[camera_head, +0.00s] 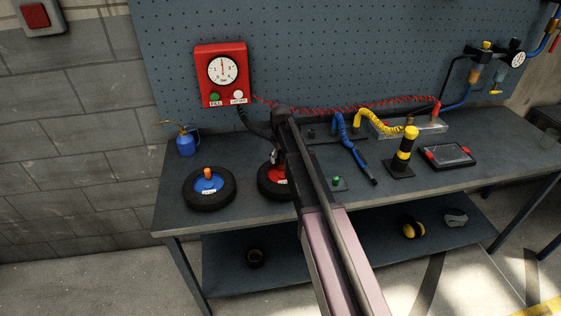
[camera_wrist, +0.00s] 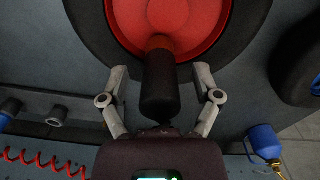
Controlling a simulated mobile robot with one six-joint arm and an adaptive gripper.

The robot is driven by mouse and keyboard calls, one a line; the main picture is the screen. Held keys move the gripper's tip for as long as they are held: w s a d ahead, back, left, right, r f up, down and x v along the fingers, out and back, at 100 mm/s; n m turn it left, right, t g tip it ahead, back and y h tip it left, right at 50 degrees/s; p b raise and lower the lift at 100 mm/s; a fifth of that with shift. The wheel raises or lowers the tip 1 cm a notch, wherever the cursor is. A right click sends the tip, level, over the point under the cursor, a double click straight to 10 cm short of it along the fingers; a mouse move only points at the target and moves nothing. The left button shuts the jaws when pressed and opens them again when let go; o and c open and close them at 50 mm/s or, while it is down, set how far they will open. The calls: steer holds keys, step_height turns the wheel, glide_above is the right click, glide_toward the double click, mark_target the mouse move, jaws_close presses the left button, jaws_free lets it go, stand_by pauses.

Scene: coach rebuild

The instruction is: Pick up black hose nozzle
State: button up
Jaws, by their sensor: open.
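The black hose nozzle (camera_wrist: 160,82) shows in the middle of the wrist view, in line with the centre of the red-hubbed wheel (camera_wrist: 160,12). My gripper (camera_wrist: 160,73) is open, with one pale finger on each side of the nozzle. Dark gaps show between the fingers and the nozzle. In the head view my arm hides much of the same wheel (camera_head: 267,186) and most of the nozzle area. A black hose (camera_head: 249,125) runs from the red gauge box (camera_head: 222,75) towards my wrist.
A blue-hubbed wheel (camera_head: 209,188) lies left on the workbench (camera_head: 423,185). A blue oil can (camera_head: 186,143) stands behind it. Right of my arm are a blue hose tool (camera_head: 357,155), a yellow-black post (camera_head: 404,152) and a tablet (camera_head: 447,156). The pegboard (camera_head: 325,50) closes off the back.

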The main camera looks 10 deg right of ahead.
stand_by(0.4)
jaws_close()
steer(key=shift+r, duration=0.2)
step_height(320, 180, up, 3)
steer(key=p, duration=0.3)
steer(key=s+d+p, duration=0.1)
steer(key=s+d, duration=0.1)
steer(key=s, duration=0.5)
steer(key=s+d+r+p, duration=0.1)
steer(key=s+d, duration=0.2)
steer(key=s, duration=0.5)
steer(key=shift+s+r, duration=0.15)
steer(key=shift+r, duration=0.15)
steer(key=shift+r, duration=0.15)
steer(key=shift+r+p, duration=2.25)
steer(key=shift+p, duration=0.15)
steer(key=shift+f, duration=0.2)
